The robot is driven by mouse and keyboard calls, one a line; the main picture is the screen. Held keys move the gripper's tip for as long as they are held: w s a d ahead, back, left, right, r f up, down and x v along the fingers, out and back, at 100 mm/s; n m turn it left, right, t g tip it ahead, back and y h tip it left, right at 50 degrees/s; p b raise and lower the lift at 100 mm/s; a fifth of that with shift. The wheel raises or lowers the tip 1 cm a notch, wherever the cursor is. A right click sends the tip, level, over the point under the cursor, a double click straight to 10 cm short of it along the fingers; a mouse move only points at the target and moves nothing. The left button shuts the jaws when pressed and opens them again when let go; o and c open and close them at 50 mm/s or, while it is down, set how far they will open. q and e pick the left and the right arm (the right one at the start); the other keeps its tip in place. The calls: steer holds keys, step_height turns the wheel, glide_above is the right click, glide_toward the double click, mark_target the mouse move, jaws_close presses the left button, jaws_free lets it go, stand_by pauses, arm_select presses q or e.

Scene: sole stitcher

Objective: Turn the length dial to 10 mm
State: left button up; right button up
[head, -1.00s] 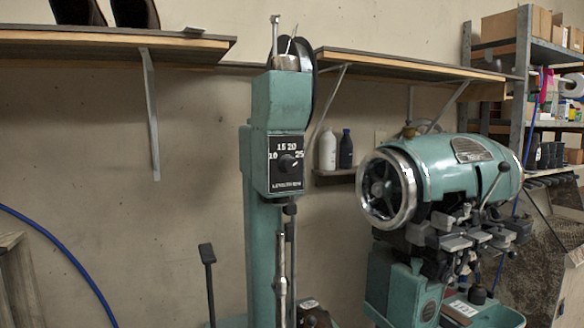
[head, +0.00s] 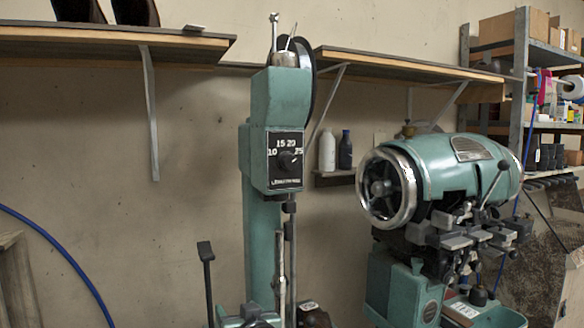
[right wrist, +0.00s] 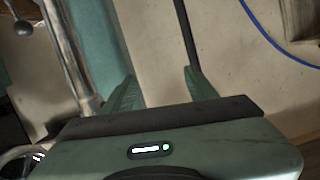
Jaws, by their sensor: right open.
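The length dial (head: 287,161) is a round black knob on a black plate marked 10, 15, 20 and 25, on the front of the green machine column. Its pale mark appears to point right, toward 25. My right gripper (head: 254,319) shows only in part at the bottom edge of the head view, well below the dial. In the right wrist view its two fingers (right wrist: 160,88) are apart with nothing between them. The dial is not visible in the right wrist view. My left gripper is not in view.
A vertical metal rod (head: 281,275) hangs under the dial box. A black-tipped lever (head: 206,255) stands to the left. A green stitching machine with a handwheel (head: 388,188) is at the right. The space directly before the dial looks clear.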

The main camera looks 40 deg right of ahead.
steer(key=s+d+r+m+t+h, duration=0.1)
steer(key=s+d+r+m+t, duration=0.1)
steer(key=r, duration=0.7)
steer(key=s+d+r+m+t+h, duration=0.1)
steer(key=s+d+r+h, duration=0.1)
steer(key=r, duration=0.6)
steer(key=m+t+h, duration=0.2)
steer(key=m+h, duration=0.1)
steer(key=m, duration=0.2)
glide_toward(291, 163)
steer(key=w+r, duration=0.1)
steer(key=w, duration=0.1)
steer(key=p+x, duration=0.1)
steer(key=x, duration=0.6)
steer(key=shift+d+p, duration=0.4)
steer(key=shift+d, duration=0.1)
jaws_close()
steer(key=shift+f, duration=0.1)
